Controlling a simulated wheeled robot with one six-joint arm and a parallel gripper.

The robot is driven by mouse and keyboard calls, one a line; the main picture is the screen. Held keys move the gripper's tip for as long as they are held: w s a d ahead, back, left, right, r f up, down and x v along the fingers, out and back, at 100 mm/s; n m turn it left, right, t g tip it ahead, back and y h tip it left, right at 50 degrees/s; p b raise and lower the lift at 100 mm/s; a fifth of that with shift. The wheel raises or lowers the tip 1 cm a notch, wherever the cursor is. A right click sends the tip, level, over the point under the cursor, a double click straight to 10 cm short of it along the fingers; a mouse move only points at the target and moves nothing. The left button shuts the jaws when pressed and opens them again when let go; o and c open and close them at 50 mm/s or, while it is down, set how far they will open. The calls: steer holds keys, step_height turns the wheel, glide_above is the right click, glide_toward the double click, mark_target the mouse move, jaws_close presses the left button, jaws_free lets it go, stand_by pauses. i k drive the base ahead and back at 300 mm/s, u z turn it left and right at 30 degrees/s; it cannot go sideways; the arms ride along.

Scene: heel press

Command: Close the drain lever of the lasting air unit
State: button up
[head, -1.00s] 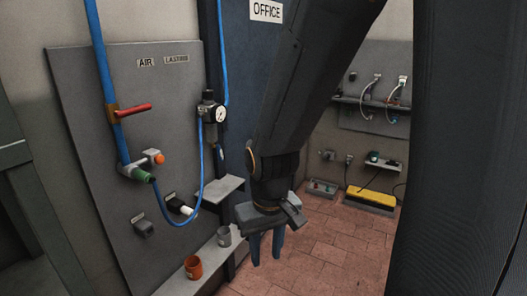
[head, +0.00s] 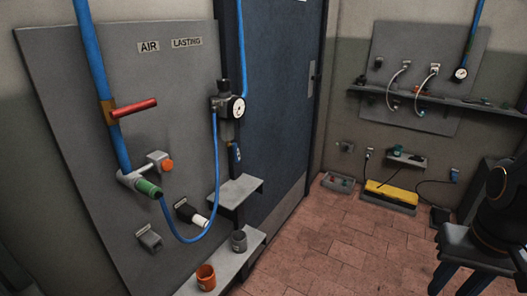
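The lasting air unit, a dark regulator with a round white gauge (head: 238,107), is mounted at the right edge of the grey panel marked AIR and LASTING, in the head view. Below its bowl is a small blue part (head: 236,153), which looks like the drain lever; it is too small to tell its exact position. A red lever (head: 134,107) on the blue supply pipe (head: 103,85) sticks out sideways across the pipe. My gripper (head: 459,282) is at the bottom right, far from the unit. Its two blue fingers are apart with nothing seen between them; their tips are at the frame's edge.
A small grey shelf (head: 238,190) sits under the unit. A lower ledge (head: 225,270) carries an orange cup (head: 206,277) and a grey cup (head: 239,240). A blue hose (head: 187,240) loops in front of the panel. A yellow case (head: 390,193) lies by the far wall. The tiled floor between is clear.

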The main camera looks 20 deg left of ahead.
mark_target(236, 150)
steer(key=i, duration=0.65)
steer(key=u, duration=0.8)
steer(key=k, duration=0.9)
steer(key=u, duration=0.75)
steer(key=i, duration=0.5)
steer(key=z, duration=0.05)
